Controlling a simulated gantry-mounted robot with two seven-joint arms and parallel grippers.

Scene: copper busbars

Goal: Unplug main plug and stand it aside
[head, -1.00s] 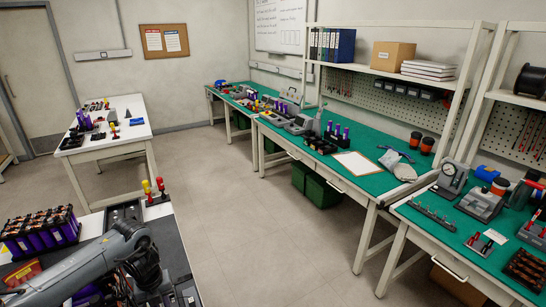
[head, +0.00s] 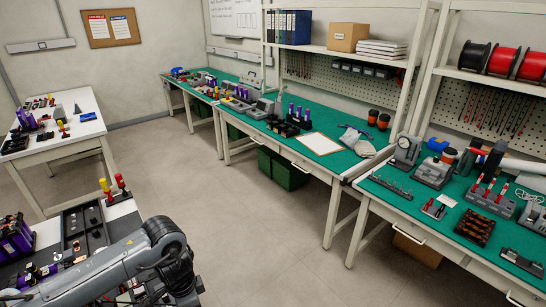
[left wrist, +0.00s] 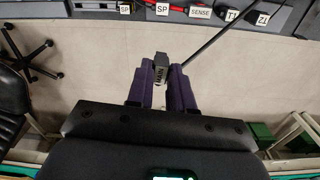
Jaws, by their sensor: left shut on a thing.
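My left gripper (left wrist: 161,82) shows in the left wrist view with its two purple fingers shut on a small dark plug (left wrist: 160,68) marked MAIN. The plug sits between the fingertips, with pale floor behind it. A thin dark rod or cable (left wrist: 208,41) runs from near the fingertips up to the right; I cannot tell whether it joins the plug. In the head view, my grey arm is at the lower left, but its gripper cannot be made out. My right gripper is in neither view.
A grey strip with labels such as SENSE (left wrist: 200,12) crosses the top of the left wrist view; a black chair (left wrist: 22,85) stands at left. In the head view, a black tray (head: 72,222) lies near my arm. Green-topped benches (head: 395,187) line the right; the middle floor is clear.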

